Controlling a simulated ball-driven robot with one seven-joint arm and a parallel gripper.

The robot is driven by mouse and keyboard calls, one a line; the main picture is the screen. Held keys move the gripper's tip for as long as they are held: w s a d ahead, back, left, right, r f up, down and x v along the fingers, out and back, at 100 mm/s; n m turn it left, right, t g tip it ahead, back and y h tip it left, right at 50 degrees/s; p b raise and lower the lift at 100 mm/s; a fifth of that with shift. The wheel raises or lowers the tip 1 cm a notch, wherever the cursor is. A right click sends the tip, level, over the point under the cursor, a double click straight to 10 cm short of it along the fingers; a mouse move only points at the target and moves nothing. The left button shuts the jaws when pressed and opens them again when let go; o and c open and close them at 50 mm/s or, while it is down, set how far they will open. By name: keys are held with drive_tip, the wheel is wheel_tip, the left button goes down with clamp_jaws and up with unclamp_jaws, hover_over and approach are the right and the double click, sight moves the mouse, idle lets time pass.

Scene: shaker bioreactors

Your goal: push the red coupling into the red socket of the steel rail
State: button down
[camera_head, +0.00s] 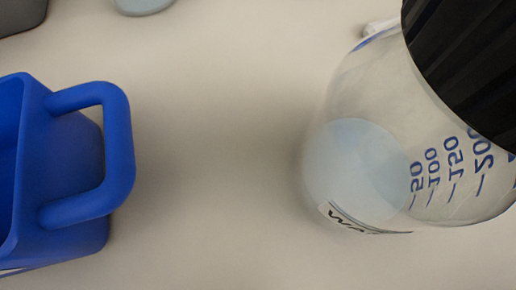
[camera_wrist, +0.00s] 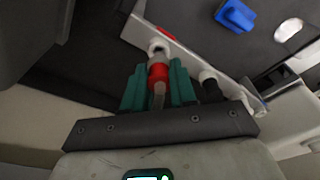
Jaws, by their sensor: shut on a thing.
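In the wrist view my gripper (camera_wrist: 159,70) has green fingers shut on the red coupling (camera_wrist: 158,76), with a pale hose end below it. The coupling points at the steel rail (camera_wrist: 185,58). A red mark (camera_wrist: 139,33) is on the rail, and a pale round fitting (camera_wrist: 158,46) sits just ahead of the coupling, close to that mark. I cannot tell whether the coupling touches or enters the fitting. The head view shows neither the gripper, the coupling nor the rail.
A dark connector (camera_wrist: 211,88) sits at a pale fitting right of my gripper. A blue object (camera_wrist: 236,16) lies beyond the rail. In the head view, a blue container (camera_head: 75,200) with a handle is left, a clear graduated bottle (camera_head: 400,140) right, with bare surface between.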

drive_tip(key=shift+f+b, duration=0.5)
drive_tip(key=shift+f, duration=0.65)
idle(1.4)
drive_tip(key=c, duration=0.8)
unclamp_jaws()
drive_tip(key=shift+r, duration=0.1)
drive_tip(key=r+p, duration=0.1)
drive_tip(key=r, duration=0.2)
drive_tip(key=d+r+p, duration=0.1)
drive_tip(key=r+p, duration=0.1)
drive_tip(key=r, duration=0.2)
drive_tip(key=r+p, duration=0.2)
drive_tip(key=r, duration=0.1)
drive_tip(key=shift+s+d+r, duration=0.2)
drive_tip(key=shift+s+r, duration=0.1)
drive_tip(key=shift+s, duration=0.1)
